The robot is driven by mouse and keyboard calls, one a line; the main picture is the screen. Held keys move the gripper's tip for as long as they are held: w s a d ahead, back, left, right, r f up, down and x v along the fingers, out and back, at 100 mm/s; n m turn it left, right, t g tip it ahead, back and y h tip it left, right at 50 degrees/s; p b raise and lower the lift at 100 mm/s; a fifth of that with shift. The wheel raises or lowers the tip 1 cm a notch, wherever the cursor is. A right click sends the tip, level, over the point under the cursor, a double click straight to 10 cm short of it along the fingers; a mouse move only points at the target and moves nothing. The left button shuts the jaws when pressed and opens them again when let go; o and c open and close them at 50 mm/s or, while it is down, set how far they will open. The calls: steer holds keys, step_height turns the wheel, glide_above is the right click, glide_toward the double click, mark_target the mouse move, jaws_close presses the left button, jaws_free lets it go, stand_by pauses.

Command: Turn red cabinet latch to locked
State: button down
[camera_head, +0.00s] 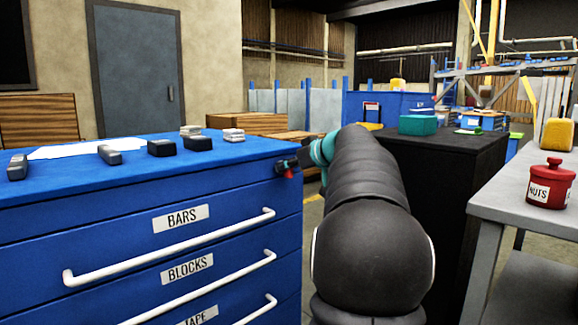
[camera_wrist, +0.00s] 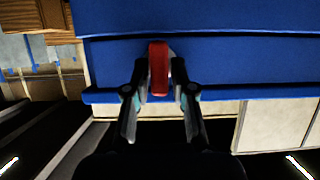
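The red latch (camera_wrist: 158,70) is a narrow bar on a grey round base on the blue cabinet face. In the wrist view it stands upright in the picture, between the two fingers of my gripper (camera_wrist: 160,76). The fingers flank it closely on both sides; whether they touch it is not clear. In the head view my gripper (camera_head: 289,161) is at the upper right edge of the blue cabinet (camera_head: 110,235), and a bit of the red latch (camera_head: 289,173) shows beneath it. Fingers hide most of the latch there.
White drawer handles (camera_head: 170,247) stick out from the cabinet front. Small dark blocks (camera_head: 162,147) and a white sheet (camera_head: 80,149) lie on its top. A black cabinet (camera_head: 455,165) stands right of my arm. A grey table (camera_head: 520,205) bears a red NUTS jar (camera_head: 550,185).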

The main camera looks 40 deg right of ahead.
steer(key=shift+w+f, duration=0.1)
stand_by(0.3)
steer(key=m+y, duration=0.1)
steer(key=m+y+p, duration=0.1)
steer(key=shift+d+m, duration=0.25)
steer(key=shift+m, duration=0.15)
steer(key=m+y+p, duration=0.1)
steer(key=m, duration=0.2)
steer(key=m+t+y+p, duration=0.1)
steer(key=m+y, duration=0.1)
steer(key=m, duration=0.1)
steer(key=f+m+t+y+p, duration=0.1)
steer(key=m+y, duration=0.1)
steer(key=m, duration=0.2)
steer(key=shift+w+d+f+p, duration=0.1)
steer(key=shift+d+p, duration=0.15)
steer(key=shift+p, duration=0.05)
steer(key=shift+m+t, duration=0.3)
steer(key=shift+m, duration=0.1)
